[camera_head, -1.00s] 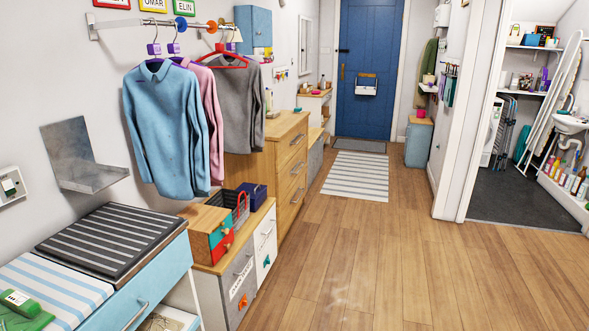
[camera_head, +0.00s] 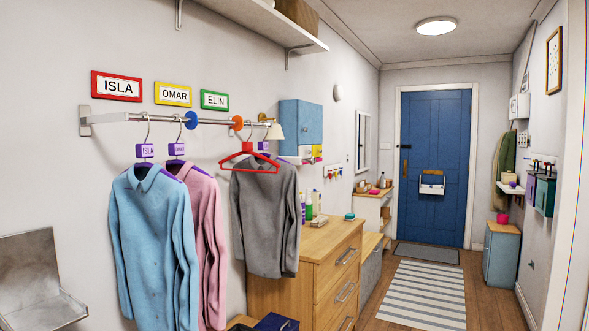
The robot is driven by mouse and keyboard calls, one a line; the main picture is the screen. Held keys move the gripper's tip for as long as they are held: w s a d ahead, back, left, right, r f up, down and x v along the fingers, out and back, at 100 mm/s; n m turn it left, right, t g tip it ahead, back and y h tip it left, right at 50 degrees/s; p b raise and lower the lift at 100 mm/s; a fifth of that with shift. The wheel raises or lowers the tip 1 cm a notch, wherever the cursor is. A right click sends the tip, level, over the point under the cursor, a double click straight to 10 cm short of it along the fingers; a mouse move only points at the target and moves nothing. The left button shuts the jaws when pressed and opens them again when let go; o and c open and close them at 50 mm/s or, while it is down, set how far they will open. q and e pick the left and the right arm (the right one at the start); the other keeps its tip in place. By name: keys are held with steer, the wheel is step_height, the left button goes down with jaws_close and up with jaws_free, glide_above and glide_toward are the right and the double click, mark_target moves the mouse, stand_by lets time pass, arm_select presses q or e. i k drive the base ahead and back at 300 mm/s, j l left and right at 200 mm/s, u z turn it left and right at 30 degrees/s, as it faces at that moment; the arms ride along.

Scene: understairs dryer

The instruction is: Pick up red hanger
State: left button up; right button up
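The red hanger (camera_head: 248,157) hangs from the wall rail (camera_head: 215,121), toward its right end. A grey long-sleeved top (camera_head: 265,215) hangs on or directly behind it; the overlap makes the exact relation hard to tell. To its left, a light blue shirt (camera_head: 153,240) and a pink shirt (camera_head: 203,215) hang on hangers with purple tags. An orange disc (camera_head: 237,123) and a blue disc (camera_head: 191,120) sit on the rail. Neither of my grippers shows in the view.
A wooden drawer chest (camera_head: 325,262) with bottles on top stands right of the grey top. A metal wall bracket (camera_head: 40,280) juts out at lower left. A shelf (camera_head: 255,22) runs above the rail. Floor with a striped rug (camera_head: 425,295) is open toward the blue door (camera_head: 435,150).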

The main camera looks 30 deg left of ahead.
mark_target(248, 147)
steer(key=i, duration=0.7)
steer(key=i+l, duration=0.1)
steer(key=i, duration=0.55)
steer(key=i+u, duration=0.55)
steer(key=u, duration=0.2)
steer(key=i+l+u, duration=0.1)
steer(key=i+u, duration=0.25)
steer(key=k, duration=0.05)
